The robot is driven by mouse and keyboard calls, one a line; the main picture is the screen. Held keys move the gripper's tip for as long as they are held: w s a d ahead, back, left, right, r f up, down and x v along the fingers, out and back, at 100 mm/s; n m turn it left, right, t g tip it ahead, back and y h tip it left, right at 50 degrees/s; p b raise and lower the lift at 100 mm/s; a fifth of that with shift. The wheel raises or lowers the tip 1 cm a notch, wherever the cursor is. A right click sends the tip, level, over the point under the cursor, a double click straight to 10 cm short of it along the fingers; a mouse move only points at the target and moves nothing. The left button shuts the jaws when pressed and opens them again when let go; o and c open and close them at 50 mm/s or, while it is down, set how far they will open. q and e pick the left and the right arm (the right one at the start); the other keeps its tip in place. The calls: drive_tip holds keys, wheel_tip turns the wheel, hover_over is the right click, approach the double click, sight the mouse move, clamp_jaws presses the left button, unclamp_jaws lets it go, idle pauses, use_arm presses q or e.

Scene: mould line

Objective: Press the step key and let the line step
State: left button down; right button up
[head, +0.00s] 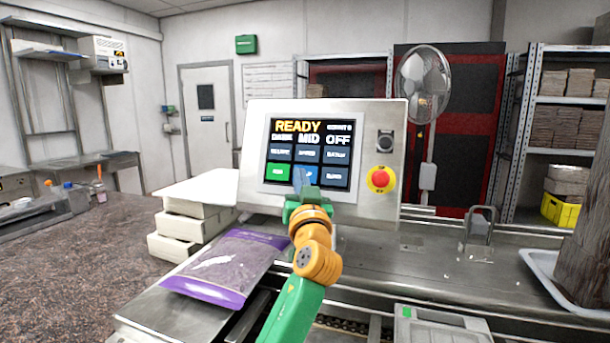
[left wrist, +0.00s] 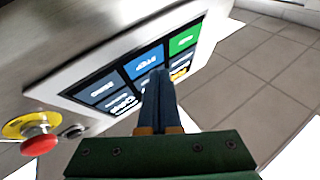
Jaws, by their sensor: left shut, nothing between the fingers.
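The control panel (head: 254,149) stands upright on the line, with a lit screen reading READY in yellow and rows of keys below. The blue step key (head: 312,173) is in the bottom row, right of a green key (head: 278,170); the step key also shows in the left wrist view (left wrist: 142,62). My left gripper (head: 299,178) is shut and empty, its blue fingertips in front of the screen's lower part. In the left wrist view the fingertips (left wrist: 158,76) overlap the step key's edge; I cannot tell whether they touch it. My right gripper is not in view.
A red emergency button (head: 381,179) and a dark round switch (head: 385,141) sit right of the screen. A purple-edged bag (head: 222,266) lies left of my left arm, before stacked pale boxes (head: 184,228). A white tray (head: 545,270) is at the far right.

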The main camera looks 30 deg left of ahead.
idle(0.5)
use_arm(q)
drive_tip(key=shift+w+a+f, duration=0.1)
drive_tip(key=shift+w+f, duration=0.05)
drive_tip(key=shift+w, duration=0.25)
drive_tip(key=shift+w+b, duration=0.25)
drive_tip(key=shift+b, duration=0.25)
idle(0.5)
drive_tip(key=shift+s, duration=0.6)
drive_tip(key=s, duration=0.1)
drive_tip(key=s+d+r, duration=0.1)
drive_tip(key=s, duration=0.2)
drive_tip(key=shift+s+d+r, duration=0.15)
drive_tip(key=shift+s+r, duration=0.15)
drive_tip(key=shift+r, duration=0.1)
